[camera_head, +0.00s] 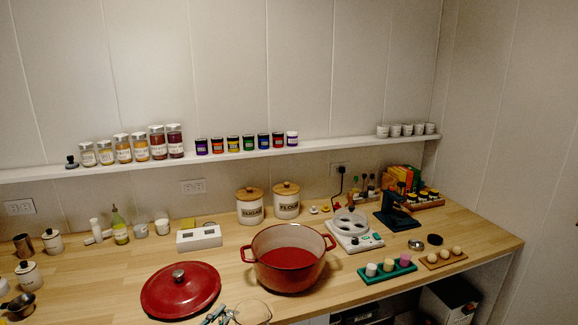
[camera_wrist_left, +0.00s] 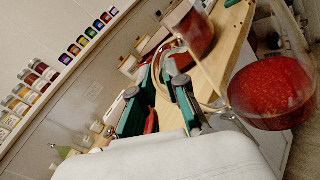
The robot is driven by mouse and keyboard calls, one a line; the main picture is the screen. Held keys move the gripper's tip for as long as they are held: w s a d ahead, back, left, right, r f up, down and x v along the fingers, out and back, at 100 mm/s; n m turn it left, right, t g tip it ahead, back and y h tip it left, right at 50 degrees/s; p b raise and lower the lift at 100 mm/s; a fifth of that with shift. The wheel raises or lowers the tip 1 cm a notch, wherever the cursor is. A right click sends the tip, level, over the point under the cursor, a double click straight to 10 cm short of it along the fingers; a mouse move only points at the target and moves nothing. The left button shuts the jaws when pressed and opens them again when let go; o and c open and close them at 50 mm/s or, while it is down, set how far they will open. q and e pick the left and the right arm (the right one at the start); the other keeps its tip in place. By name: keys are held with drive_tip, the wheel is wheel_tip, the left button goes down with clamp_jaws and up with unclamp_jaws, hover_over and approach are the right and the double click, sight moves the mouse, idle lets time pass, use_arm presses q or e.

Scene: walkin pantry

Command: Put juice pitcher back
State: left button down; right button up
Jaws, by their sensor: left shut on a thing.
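The juice pitcher is a clear glass jug (camera_head: 254,313), with only its upper part showing at the bottom edge of the head view. In the left wrist view the pitcher (camera_wrist_left: 272,90) shows larger, with red content inside. My left gripper (camera_head: 217,313) is at the pitcher's left side in the head view. In the left wrist view its green and grey fingers (camera_wrist_left: 163,72) are shut on the pitcher's handle. The pitcher's lower part is hidden in the head view. My right gripper is not in view.
A red pot (camera_head: 290,273) with red inside stands on the wooden counter (camera_head: 120,270), close behind the pitcher. Its red lid (camera_head: 180,296) lies to the left. A white shelf (camera_head: 335,142) holds jars and cups.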

use_arm(q)
drive_tip(key=shift+s+f, duration=0.1)
drive_tip(key=shift+s, duration=0.25)
drive_tip(key=s+a+r+n+t+y+b, duration=0.1)
drive_tip(key=s+a+n+y+b, duration=0.2)
drive_tip(key=s, duration=1.9)
drive_tip(key=n+y+b, duration=0.1)
drive_tip(key=n+y, duration=0.1)
drive_tip(key=y, duration=0.2)
drive_tip(key=shift+s+t+y, duration=0.25)
drive_tip(key=shift+t+y, duration=0.15)
drive_tip(key=shift+a, duration=0.15)
